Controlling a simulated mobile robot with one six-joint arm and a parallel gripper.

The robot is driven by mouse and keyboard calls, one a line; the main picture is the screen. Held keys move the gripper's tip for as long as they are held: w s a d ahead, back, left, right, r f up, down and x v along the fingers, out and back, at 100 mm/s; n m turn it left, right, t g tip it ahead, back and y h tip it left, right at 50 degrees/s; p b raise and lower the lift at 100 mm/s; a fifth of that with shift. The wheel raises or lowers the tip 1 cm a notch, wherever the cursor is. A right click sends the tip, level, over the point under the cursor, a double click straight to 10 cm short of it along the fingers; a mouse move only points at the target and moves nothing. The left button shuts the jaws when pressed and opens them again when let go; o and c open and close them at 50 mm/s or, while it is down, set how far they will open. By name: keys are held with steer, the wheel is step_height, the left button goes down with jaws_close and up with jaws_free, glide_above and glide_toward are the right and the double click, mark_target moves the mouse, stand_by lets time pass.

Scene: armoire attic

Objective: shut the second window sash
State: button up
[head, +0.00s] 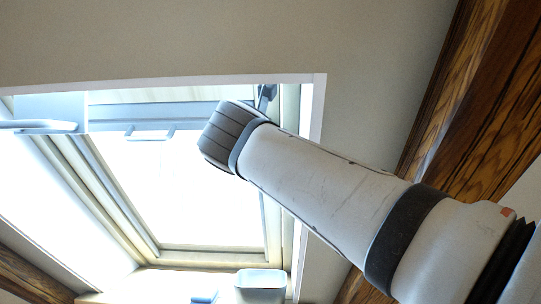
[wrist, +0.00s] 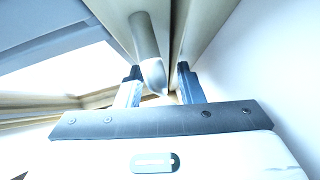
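A roof window shows in the head view with two sashes side by side. The right sash (head: 180,190) is a bright pane in a pale frame, with a bar handle (head: 150,133) near its top. The left sash (head: 50,108) has a similar handle at the far left edge. I cannot tell which is the second sash or how far each stands open. My gripper (wrist: 160,82) is at the window's upper right, largely hidden behind my wrist in the head view. In the wrist view its fingers are apart, with a rounded grey bar (wrist: 146,40) ending between or just beyond them; contact is unclear.
A white window surround (head: 316,110) runs close beside my arm. A dark wooden beam (head: 465,100) slopes down the right side. A pale blue container (head: 262,280) stands on the ledge below the window, with a small blue item (head: 204,297) beside it.

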steer(key=shift+a, duration=0.1)
steer(key=shift+s, duration=0.15)
steer(key=s+a+b, duration=0.1)
steer(key=s+b, duration=0.1)
steer(key=s, duration=0.5)
steer(key=shift+r+b, duration=0.3)
